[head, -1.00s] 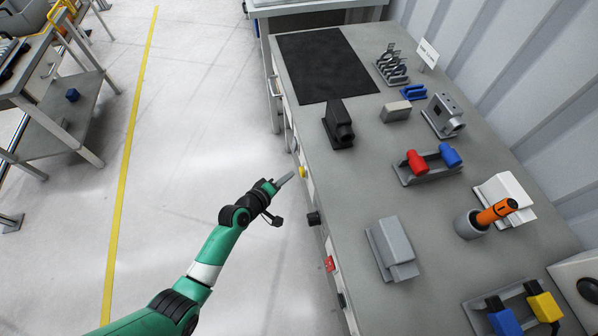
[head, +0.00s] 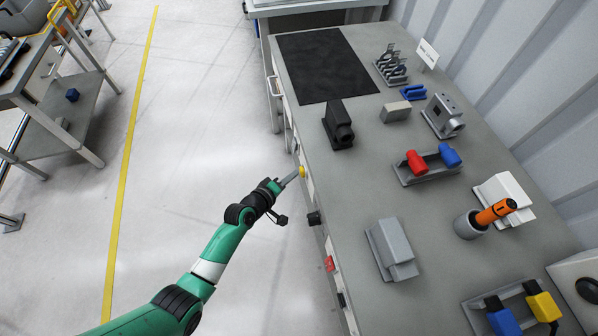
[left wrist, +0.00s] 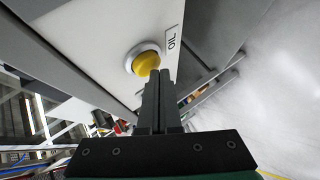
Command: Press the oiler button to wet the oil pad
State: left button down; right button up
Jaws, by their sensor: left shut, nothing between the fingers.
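The yellow oiler button (head: 302,171) sits on the front face of the workbench. In the left wrist view the round yellow button (left wrist: 145,61) has a pale ring and stands beside an "OIL" label (left wrist: 172,42). My left gripper (head: 296,174) is shut and empty, its fingertips at the button. In the left wrist view the fingers (left wrist: 158,75) overlap the button's lower edge; I cannot tell whether they touch it or whether it is pressed in. I cannot tell which thing on the bench is the oil pad. My right gripper is not in view.
The bench front also carries a black knob (head: 314,218) and a red control (head: 330,263). On the bench top (head: 350,185) stand a black block (head: 338,125), a red-and-blue holder (head: 430,168) and an orange tool (head: 497,211).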

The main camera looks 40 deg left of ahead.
pick_arm(q)
jog(key=shift+w+d, duration=0.15)
dwell(0.4)
jog(key=shift+s+a, duration=0.6)
jog(key=shift+s, duration=0.1)
jog(key=s+a, duration=0.3)
jog(key=s, duration=0.1)
jog(key=shift+s+a+b, duration=0.3)
jog(key=shift+a, duration=0.1)
dwell(0.5)
